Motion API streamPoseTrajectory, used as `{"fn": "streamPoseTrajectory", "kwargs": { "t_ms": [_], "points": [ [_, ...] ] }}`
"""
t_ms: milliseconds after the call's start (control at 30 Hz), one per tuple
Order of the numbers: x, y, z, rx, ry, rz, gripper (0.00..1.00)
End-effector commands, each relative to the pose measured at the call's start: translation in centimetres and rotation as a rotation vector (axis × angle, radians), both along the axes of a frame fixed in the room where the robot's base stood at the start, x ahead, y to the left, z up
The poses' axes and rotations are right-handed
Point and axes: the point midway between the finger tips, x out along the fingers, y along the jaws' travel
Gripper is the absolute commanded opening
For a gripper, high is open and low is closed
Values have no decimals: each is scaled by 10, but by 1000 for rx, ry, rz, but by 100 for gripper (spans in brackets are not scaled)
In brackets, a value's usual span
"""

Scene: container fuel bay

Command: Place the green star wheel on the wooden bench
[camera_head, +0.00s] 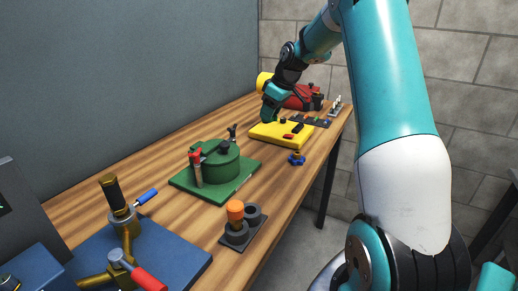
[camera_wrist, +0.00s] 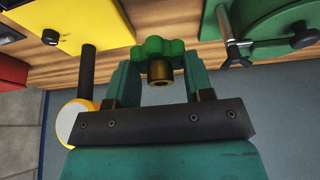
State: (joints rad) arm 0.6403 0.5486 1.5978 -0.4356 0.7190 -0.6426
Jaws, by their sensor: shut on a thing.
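The green star wheel (camera_wrist: 165,47) with a brass hub sits between the two fingers of my gripper (camera_wrist: 160,72) in the wrist view. My gripper is shut on it. In the head view my gripper (camera_head: 268,114) is at the far part of the bench, beside the left edge of the yellow board. I cannot make out the green wheel there. The wooden bench (camera_head: 270,192) runs from the near left to the far right, and it also shows in the wrist view (camera_wrist: 108,66). I cannot tell the wheel's exact height above it.
The yellow board (camera_head: 268,139) lies nearest my gripper. A blue star knob (camera_head: 297,159) lies on the bench in front of it. A green base with a pot (camera_head: 220,165), a dark plate with an orange-topped peg (camera_head: 236,213) and a blue board (camera_head: 180,262) stand nearer. A grey wall (camera_head: 150,60) borders the bench.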

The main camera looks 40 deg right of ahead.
Motion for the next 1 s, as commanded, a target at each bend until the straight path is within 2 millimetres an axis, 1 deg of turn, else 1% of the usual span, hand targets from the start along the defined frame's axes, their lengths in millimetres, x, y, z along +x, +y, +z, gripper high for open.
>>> {"fn": "streamPoseTrajectory", "kwargs": {
  "t_ms": [33, 100, 200, 300, 467, 533, 733, 800, 1000],
  "points": [
    [-1, 1, -16, 3, 5, -1, 24],
    [-1, 1, -34, 4, 4, -1, 24],
    [0, 0, -57, 2, 4, -2, 24],
    [0, 1, -72, 1, 2, -1, 24],
    [0, 0, -83, 0, 1, -1, 24],
    [0, 1, -90, 0, 2, -2, 24],
    [0, 1, -120, 1, 2, -1, 24],
    [0, 1, -123, -1, 0, -1, 24],
    [0, 0, -123, -1, 0, -2, 24]
  ]
}}
